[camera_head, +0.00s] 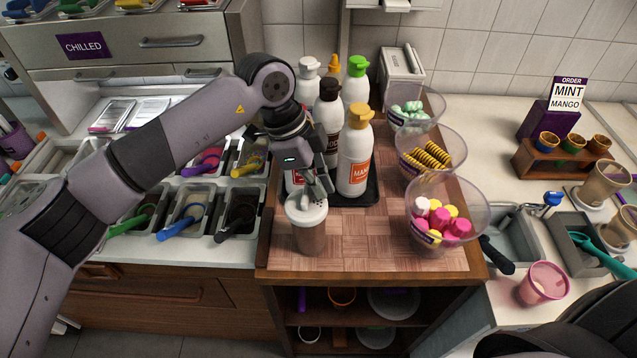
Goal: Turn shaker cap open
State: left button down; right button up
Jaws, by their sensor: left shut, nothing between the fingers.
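The shaker (309,236) stands upright near the front of the wooden board. It has a clear body with brown contents and a whitish cap (306,207) with dark holes on top. My left gripper (319,199) reaches down from the upper left, with its fingertips at the cap's top right. The fingers are closed together with nothing between them. I cannot tell whether they touch the cap. My right gripper does not show; a dark shape at the lower right corner may be part of my body.
Sauce bottles (356,150) stand in a dark tray (366,194) just behind the shaker. Clear bowls of toppings (446,217) line the board's right side. Topping bins with scoops (190,212) are on the left. The board's front middle (370,245) is free.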

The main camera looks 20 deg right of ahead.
pick_arm(q)
jog(key=shift+s, duration=0.1)
dwell(0.7)
jog(key=shift+s+a, duration=0.3)
jog(key=shift+s, duration=0.35)
